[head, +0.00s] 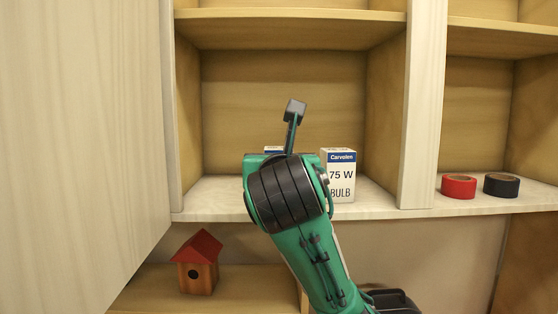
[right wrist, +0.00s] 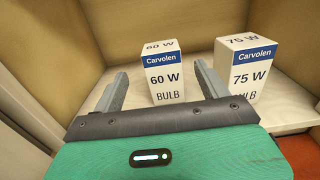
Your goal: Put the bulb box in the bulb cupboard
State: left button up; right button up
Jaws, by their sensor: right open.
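A white and blue 60 W bulb box (right wrist: 163,75) stands upright on the shelf, between the spread fingers of my right gripper (right wrist: 160,69) in the right wrist view. The fingers are open, with a gap on each side of the box. In the head view only the top of this box (head: 274,149) shows; my right wrist hides the rest and the fingers. A slightly larger 75 W bulb box (head: 341,176) stands upright just to its right, also in the right wrist view (right wrist: 243,72). My left gripper is not in view.
The boxes share an open wooden compartment (head: 285,85) with a shelf above. A pale door or panel (head: 80,140) fills the left side. A red tape roll (head: 458,186) and a black one (head: 501,185) lie in the right compartment. A red-roofed birdhouse (head: 197,272) stands below.

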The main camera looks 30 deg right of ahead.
jog(key=shift+p+v, duration=0.6)
jog(key=shift+v, duration=0.55)
jog(key=shift+f, duration=0.15)
